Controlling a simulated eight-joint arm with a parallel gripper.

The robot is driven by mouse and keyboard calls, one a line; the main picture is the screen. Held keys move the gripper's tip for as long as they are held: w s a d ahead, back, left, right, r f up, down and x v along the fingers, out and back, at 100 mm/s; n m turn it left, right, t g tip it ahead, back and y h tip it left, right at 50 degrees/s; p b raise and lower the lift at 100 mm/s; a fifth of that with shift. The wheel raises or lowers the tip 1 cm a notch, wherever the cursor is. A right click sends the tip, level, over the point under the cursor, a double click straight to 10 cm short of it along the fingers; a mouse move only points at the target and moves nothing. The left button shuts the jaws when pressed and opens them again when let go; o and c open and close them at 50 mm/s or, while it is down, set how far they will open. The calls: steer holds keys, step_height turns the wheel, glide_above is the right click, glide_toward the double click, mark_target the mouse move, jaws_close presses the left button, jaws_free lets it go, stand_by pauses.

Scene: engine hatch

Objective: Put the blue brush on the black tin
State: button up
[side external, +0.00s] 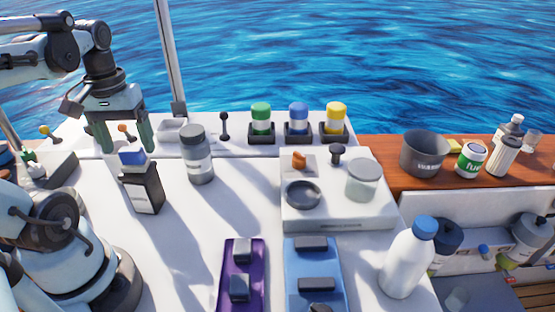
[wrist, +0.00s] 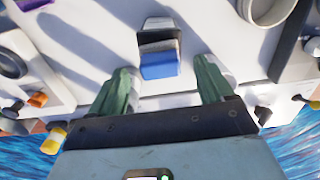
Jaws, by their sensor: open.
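In the side view a blue block-like piece, apparently the blue brush (side external: 132,157), sits at the top of the black tin (side external: 146,190), which stands upright with a pale label. In the wrist view the blue piece (wrist: 160,66) lies at the near end of the dark and white shape of the tin (wrist: 158,38). The brush appears to rest on the tin, but the contact is not clear. My gripper (side external: 126,138) is above, its green fingers apart and empty. In the wrist view the fingertips (wrist: 165,68) stand on either side of the blue piece, with gaps.
A grey jar (side external: 197,155) stands right of the tin. Green (side external: 261,116), blue (side external: 298,117) and yellow-lidded (side external: 335,117) jars sit in black holders behind. A raised white panel (side external: 345,215) is at the right. Purple (side external: 240,265) and blue (side external: 315,270) plates lie in front.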

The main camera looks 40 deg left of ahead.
mark_target(130, 149)
step_height(130, 149, up, 9)
steer(key=w+d+f+m+t, duration=0.7)
steer(key=w+d+f+m, duration=0.2)
steer(key=d, duration=0.4)
steer(key=shift+w+d+f, duration=0.25)
steer(key=shift+w+f, duration=0.55)
steer(key=shift+w, duration=0.35)
